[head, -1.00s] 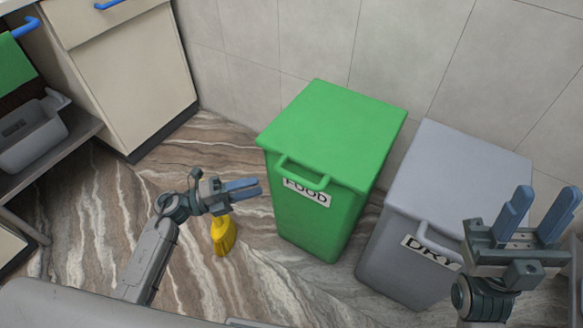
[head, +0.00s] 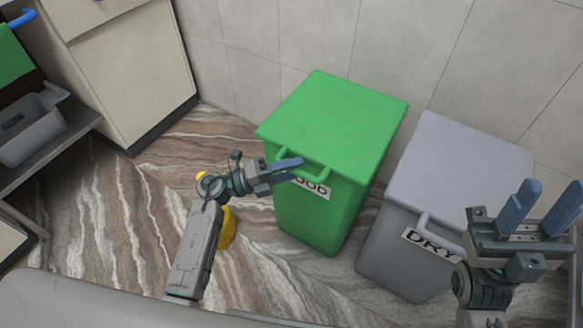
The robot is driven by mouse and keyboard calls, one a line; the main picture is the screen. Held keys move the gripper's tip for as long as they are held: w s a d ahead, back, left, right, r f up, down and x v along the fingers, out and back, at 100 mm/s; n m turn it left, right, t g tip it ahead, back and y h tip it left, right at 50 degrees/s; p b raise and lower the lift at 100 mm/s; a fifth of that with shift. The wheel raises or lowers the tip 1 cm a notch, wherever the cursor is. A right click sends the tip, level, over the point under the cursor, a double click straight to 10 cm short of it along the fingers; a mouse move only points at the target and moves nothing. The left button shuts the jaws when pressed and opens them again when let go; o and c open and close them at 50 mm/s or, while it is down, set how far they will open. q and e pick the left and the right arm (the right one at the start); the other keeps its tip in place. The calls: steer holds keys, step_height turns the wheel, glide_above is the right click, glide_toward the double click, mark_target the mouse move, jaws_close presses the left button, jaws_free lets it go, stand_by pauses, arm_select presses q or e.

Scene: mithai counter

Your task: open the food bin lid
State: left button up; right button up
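The green food bin (head: 322,215) stands against the tiled wall with its flat green lid (head: 335,115) down. A green handle (head: 318,171) sticks out from the lid's front edge above the FOOD label, which is partly covered. My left gripper (head: 294,170) is at the left end of this handle, its blue fingers overlapping it in the head view. The fingers look slightly apart; whether they touch the handle I cannot tell. My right gripper (head: 535,212) is open and empty, in front of the grey bin at the right.
A grey bin (head: 405,265) labelled DRY, lid down, stands close to the right of the food bin. A yellow brush (head: 228,230) is on the floor behind my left arm. A cabinet (head: 130,70) and a shelf with a grey tub (head: 32,128) are at the left.

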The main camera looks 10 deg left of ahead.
arm_select(q)
steer(key=shift+c, duration=0.5)
jaws_close()
